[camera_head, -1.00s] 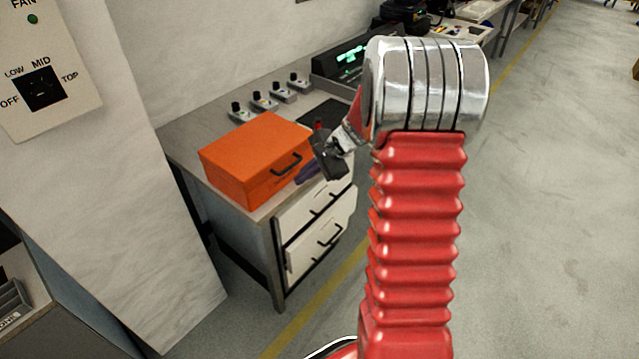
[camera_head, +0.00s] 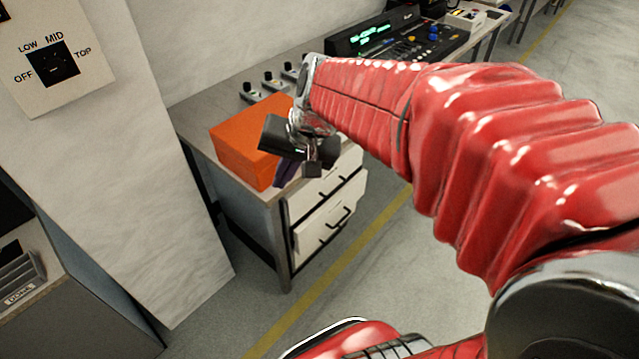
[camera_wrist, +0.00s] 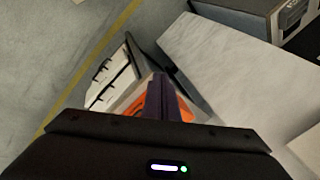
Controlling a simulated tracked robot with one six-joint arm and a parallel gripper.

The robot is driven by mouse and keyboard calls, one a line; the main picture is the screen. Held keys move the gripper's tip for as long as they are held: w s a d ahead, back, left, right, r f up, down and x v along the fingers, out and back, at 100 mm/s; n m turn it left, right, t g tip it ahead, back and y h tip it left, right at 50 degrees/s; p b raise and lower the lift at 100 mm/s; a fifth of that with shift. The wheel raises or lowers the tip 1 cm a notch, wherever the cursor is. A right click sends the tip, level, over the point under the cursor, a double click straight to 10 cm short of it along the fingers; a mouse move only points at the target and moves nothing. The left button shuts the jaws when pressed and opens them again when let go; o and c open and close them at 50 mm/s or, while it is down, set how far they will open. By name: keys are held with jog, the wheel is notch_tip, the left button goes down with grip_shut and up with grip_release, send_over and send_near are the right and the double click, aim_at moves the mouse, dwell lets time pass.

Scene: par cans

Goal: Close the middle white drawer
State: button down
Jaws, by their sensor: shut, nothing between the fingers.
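The bench cabinet has white drawer fronts with dark handles. The lower visible white drawer (camera_head: 318,228) stands out past the front above it, partly pulled open. The upper white front (camera_head: 306,200) is partly hidden behind my gripper and arm, so I cannot tell which drawer is the middle one. The white fronts also show in the wrist view (camera_wrist: 116,80), at the left of the fingers. My gripper (camera_head: 286,177) is shut and empty, with dark purple fingers. It appears in front of the orange box and above the drawers, with no visible contact with the open drawer.
An orange box (camera_head: 236,150) sits on the bench top. Several small knob units (camera_head: 271,82) and a console with green displays (camera_head: 376,40) stand behind. A pale wall panel (camera_head: 165,200) rises at the left. The floor right of the cabinet is clear.

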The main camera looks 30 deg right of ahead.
jog(key=s+a+r+n+t+h, duration=0.1)
jog(key=s+n, duration=0.5)
jog(key=s, duration=0.6)
jog(key=shift+a+r+h, duration=0.5)
jog(key=shift+r+h, duration=0.2)
jog(key=shift+r, duration=0.1)
jog(key=shift+s, duration=0.15)
